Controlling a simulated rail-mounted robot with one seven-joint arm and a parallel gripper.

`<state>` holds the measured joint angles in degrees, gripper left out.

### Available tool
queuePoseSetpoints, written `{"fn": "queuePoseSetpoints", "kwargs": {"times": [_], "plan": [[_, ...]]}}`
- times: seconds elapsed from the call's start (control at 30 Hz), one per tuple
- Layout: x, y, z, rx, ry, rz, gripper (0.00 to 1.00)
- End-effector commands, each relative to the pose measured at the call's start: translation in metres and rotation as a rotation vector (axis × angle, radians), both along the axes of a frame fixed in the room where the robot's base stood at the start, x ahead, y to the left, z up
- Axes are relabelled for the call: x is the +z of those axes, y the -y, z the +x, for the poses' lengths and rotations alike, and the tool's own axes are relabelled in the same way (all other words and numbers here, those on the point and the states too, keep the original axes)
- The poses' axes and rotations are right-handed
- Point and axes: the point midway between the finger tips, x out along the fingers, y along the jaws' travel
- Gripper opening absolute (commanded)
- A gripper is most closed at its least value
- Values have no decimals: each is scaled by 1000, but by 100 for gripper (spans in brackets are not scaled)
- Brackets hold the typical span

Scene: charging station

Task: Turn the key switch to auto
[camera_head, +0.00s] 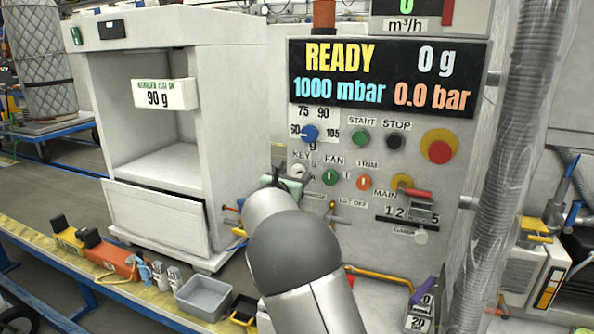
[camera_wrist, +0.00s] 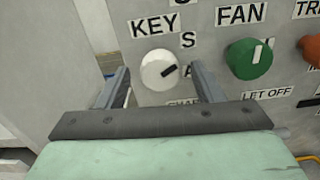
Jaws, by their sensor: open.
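The key switch (camera_wrist: 158,70) is a round white knob with a black mark pointing right and slightly up. It sits under the KEY label on the grey panel, with an S label at its upper right and a partly hidden A label at its lower right. It also shows in the head view (camera_head: 299,170), just above my gripper. My gripper (camera_wrist: 160,76) is open, with one finger on each side of the knob in the wrist view. I cannot tell whether the fingers touch it. In the head view my gripper (camera_head: 284,182) is at the panel, partly hidden by my arm.
A green FAN knob (camera_wrist: 248,59) is close to the right of the key switch. An orange TRIM knob (camera_head: 364,183) and a red emergency button (camera_head: 439,151) are farther right. A white cabinet (camera_head: 235,120) stands left of the panel. The display (camera_head: 385,78) reads READY.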

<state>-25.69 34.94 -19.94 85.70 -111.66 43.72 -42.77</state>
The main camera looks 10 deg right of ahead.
Motion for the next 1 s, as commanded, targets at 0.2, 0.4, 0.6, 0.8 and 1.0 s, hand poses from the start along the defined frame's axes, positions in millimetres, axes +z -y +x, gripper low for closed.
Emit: {"fn": "queuePoseSetpoints", "kwargs": {"times": [0.2, 0.4, 0.6, 0.8, 1.0], "plan": [[0, 12, 19, -1, 0, 0, 61], [0, 14, 23, 0, 0, 1, 61], [0, 14, 22, 0, 0, 1, 44], [0, 14, 22, 0, 0, 1, 17], [-2, 14, 22, -1, 10, 18, 17]]}}
